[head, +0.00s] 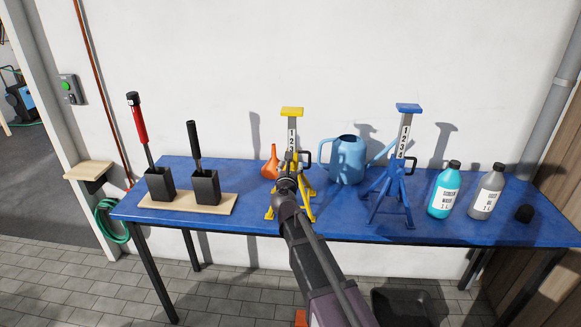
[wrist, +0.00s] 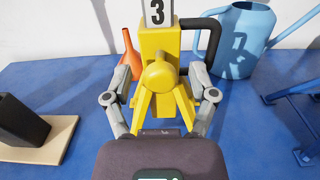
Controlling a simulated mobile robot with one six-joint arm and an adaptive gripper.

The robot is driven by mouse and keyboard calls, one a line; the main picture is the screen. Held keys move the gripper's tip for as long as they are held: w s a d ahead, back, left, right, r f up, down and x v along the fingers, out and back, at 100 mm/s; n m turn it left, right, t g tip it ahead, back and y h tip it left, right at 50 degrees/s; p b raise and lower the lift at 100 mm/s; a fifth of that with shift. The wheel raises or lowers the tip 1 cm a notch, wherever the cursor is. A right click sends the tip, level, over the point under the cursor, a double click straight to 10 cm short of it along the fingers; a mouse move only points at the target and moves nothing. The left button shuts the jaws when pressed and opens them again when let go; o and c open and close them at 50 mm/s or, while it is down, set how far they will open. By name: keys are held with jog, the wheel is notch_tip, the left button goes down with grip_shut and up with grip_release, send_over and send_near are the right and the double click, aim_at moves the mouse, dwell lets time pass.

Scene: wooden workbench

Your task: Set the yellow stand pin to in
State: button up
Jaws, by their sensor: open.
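The yellow stand (head: 292,112) is on the blue workbench, its post numbered and a black looped handle (head: 304,158) on its right side. In the wrist view the stand (wrist: 150,42) is straight ahead, with number 3 showing on its post. A round yellow knob (wrist: 158,76), apparently the pin, sticks out toward the camera from the stand's front. My gripper (wrist: 160,88) is open, with one finger on each side of the knob and clear space between. In the head view my gripper (head: 286,184) is in front of the stand and hides part of it.
An orange funnel (head: 270,163) is left of the stand and a blue watering can (head: 347,160) right of it. A blue stand (head: 391,184), two bottles and a black cap stand farther right. Two black holders on a wooden board (head: 187,203) are at left.

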jog(key=s, duration=1.2)
jog(key=shift+a, duration=0.2)
jog(key=shift+w+d, duration=0.1)
jog(key=s+d+f+m+g+h+p, duration=0.1)
jog(key=s+d+f+m+g+h, duration=0.2)
jog(key=d+m, duration=0.7)
jog(key=s+d+f+m+g+h+p, duration=0.1)
jog(key=d+f+m+g+h, duration=0.3)
jog(key=d+m, duration=0.55)
jog(key=s+d+f+m+g+y, duration=0.1)
jog(key=s+f+m+g+y, duration=0.2)
jog(key=s+m, duration=0.4)
jog(key=s+d+f+m+g+y+p, duration=0.1)
jog(key=s+d+f+m+g+y, duration=0.1)
jog(key=s+f+m+g+y, duration=0.2)
jog(key=s+f+m+g, duration=0.1)
jog(key=s+m+g, duration=0.2)
jog(key=m+g, duration=0.1)
jog(key=shift+s+d+m+y, duration=0.25)
jog(key=shift+s+m+y, duration=0.05)
jog(key=shift+m, duration=0.25)
